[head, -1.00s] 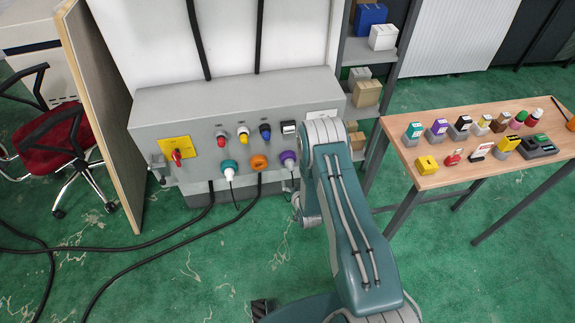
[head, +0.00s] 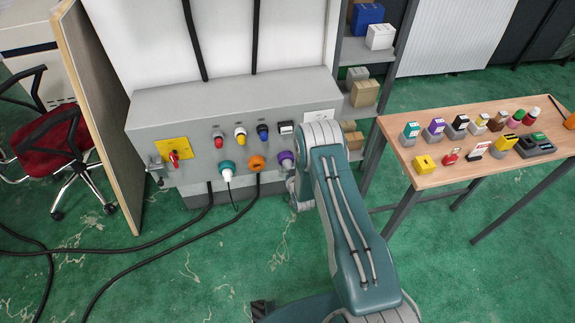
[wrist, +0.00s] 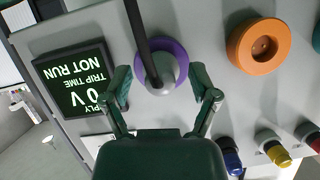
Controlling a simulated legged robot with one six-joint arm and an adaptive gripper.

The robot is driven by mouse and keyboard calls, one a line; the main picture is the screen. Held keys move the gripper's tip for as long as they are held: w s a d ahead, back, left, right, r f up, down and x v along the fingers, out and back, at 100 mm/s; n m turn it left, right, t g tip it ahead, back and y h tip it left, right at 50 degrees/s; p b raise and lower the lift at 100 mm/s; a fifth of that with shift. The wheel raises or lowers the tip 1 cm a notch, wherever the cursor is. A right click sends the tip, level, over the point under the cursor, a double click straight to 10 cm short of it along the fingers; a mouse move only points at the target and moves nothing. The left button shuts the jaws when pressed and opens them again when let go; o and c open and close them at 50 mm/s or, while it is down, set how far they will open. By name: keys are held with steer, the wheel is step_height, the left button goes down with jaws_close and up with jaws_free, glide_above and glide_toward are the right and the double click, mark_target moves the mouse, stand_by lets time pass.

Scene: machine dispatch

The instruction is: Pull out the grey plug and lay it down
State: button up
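The grey plug (wrist: 167,74) sits in the purple socket (wrist: 175,46) in the wrist view, with a black cable (wrist: 137,28) running from it towards the top of the picture. My gripper (wrist: 163,82) is open, with one finger on each side of the plug and visible gaps between the fingers and it. In the head view the purple socket (head: 285,158) is on the right of the grey panel's lower row, and my arm's end partly hides the plug there.
Beside it are an orange socket (head: 256,163), a teal socket with a white plug (head: 227,175), and a lit display (wrist: 73,83). A red switch on a yellow plate (head: 173,156) is left. A wooden table (head: 455,176) with several small items stands right. Cables cross the green floor.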

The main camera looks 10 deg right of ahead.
jaws_close()
steer(key=shift+s, duration=2.55)
step_height(320, 180, up, 9)
steer(key=shift+f, duration=0.2)
